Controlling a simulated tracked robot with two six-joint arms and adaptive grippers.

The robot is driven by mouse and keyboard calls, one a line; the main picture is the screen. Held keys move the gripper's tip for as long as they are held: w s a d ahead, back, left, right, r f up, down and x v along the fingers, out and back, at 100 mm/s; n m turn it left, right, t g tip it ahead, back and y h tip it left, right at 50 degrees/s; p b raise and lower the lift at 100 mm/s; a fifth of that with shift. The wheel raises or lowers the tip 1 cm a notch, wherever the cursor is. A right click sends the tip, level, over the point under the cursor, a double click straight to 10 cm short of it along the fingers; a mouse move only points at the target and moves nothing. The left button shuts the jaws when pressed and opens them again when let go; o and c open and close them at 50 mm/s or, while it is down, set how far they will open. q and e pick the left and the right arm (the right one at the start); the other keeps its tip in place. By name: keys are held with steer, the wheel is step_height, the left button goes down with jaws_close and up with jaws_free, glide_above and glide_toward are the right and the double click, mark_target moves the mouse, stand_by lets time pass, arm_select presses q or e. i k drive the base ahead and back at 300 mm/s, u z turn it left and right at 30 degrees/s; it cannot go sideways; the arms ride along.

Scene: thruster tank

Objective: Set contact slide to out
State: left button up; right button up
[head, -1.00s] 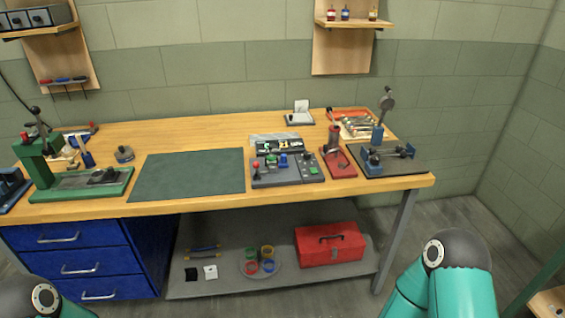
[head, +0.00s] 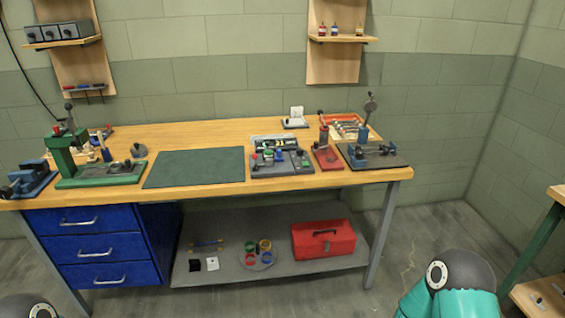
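A grey control panel (head: 281,163) with a red knob and green and blue parts sits on the workbench (head: 215,133), right of the dark green mat. I cannot tell which of its small parts is the contact slide, nor its setting. A black unit (head: 273,143) with a pale top stands just behind the panel. Neither gripper is in view. Only my teal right arm shows at the bottom right and a dark part of my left arm at the bottom left, both well short of the bench.
The green mat (head: 195,167) is bare. A green press (head: 70,160) stands at left, a red fixture (head: 326,156) and a dark-based device (head: 372,154) at right. Below are blue drawers (head: 92,248) and a shelf with a red toolbox (head: 323,239). Open floor lies in front.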

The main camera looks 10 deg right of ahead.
mark_target(278, 158)
steer(key=k, duration=0.7)
steer(key=z, duration=0.25)
steer(key=i, duration=1.95)
steer(key=u, duration=0.75)
